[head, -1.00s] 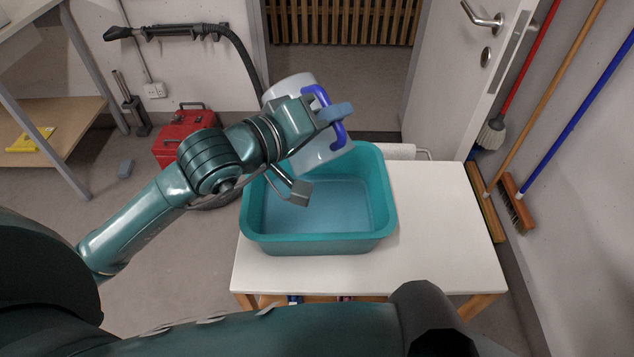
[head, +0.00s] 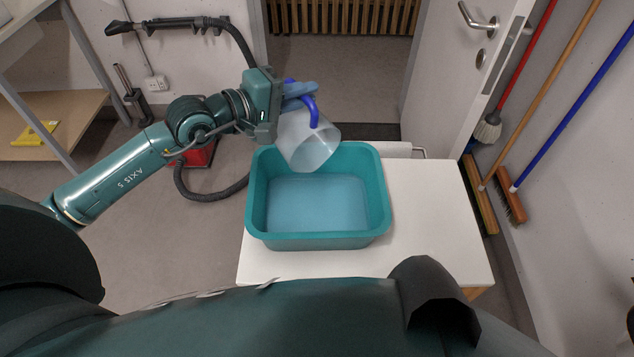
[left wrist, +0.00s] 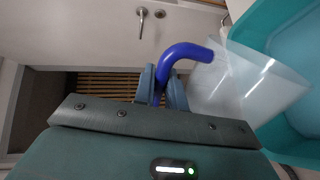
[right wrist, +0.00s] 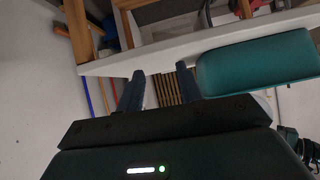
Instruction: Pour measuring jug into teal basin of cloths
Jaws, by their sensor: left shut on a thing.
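The measuring jug (head: 308,146) is translucent and pale with a blue handle (head: 313,112). My left gripper (head: 300,92) is shut on the handle and holds the jug, tilted, above the back left part of the teal basin (head: 378,200). In the left wrist view the fingers (left wrist: 160,88) grip the blue handle, and the jug (left wrist: 245,85) is beside the basin (left wrist: 262,30). The basin's inside shows a flat pale blue surface; I cannot make out separate cloths or any stream. My right gripper (right wrist: 160,88) is open and empty, with the basin (right wrist: 255,62) beyond it.
The basin stands on a white table (head: 440,215) whose right side is bare. A door (head: 465,70) is behind it. Brooms (head: 512,200) lean at the right wall. A red toolbox (head: 200,155) and black hose (head: 215,195) are on the floor at left.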

